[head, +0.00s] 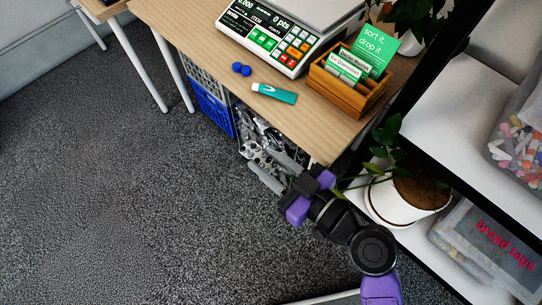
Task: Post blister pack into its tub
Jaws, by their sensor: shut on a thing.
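My gripper (263,158) reaches in from the lower right, its two grey fingers pointing up and left, low beside the wooden table. It is shut on a small silvery piece with dark spots, which looks like the blister pack (254,151). The fingers partly cover it. Just beyond, under the table edge, is a tub (237,143) heaped with similar silvery packs. The held pack overlaps this heap in the picture. I cannot tell whether it touches the heap or is above it.
A blue crate (211,112) stands left of the tub. On the table (190,22) are a scale (285,40), a teal-and-white tube (274,93), blue caps (241,69) and a wooden card box (345,93). A potted plant (400,205) stands on the shelf close to my arm. Open carpet lies left.

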